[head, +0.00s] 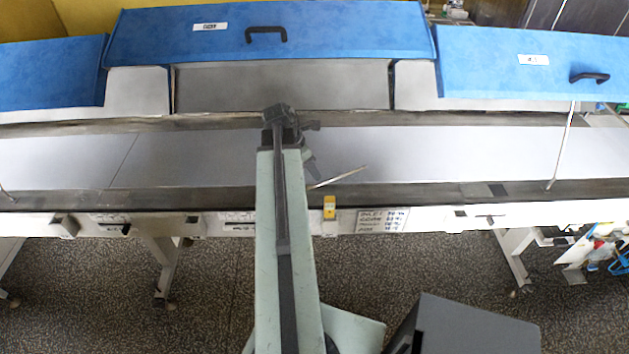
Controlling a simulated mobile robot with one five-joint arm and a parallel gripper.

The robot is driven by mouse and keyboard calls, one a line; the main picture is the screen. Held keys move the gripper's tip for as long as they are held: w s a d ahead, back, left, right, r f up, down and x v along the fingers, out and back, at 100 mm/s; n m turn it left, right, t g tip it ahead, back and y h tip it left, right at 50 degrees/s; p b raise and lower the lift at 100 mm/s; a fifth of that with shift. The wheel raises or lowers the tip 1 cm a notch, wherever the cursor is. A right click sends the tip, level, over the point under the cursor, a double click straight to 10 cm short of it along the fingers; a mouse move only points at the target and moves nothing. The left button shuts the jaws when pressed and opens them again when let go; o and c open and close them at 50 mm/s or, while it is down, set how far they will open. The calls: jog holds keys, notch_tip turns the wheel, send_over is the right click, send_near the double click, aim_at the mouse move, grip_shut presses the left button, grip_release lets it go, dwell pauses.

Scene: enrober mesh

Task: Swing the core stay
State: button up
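A thin metal rod (338,177), which looks like the core stay, slants up to the right from the front rail near the middle of the machine. Its upper end appears free, apart from the blue middle cover (350,38). My gripper (312,155) is at the far end of my arm, just left of the rod. Dark parts of it show beside the arm tip, but the fingers are small and partly hidden by the arm. I cannot tell whether it is open or touches the rod.
A right-hand rod (562,145) stands steeply between the front rail and the blue right cover (510,65). A blue left cover (50,73) is at the left. A yellow tag (329,207) hangs on the front rail (440,218). Speckled floor (420,262) lies in front.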

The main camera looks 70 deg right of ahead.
jog(key=shift+b+x, duration=0.45)
jog(key=shift+x, duration=0.6)
jog(key=shift+r, duration=0.1)
grip_shut()
dwell(0.4)
grip_release()
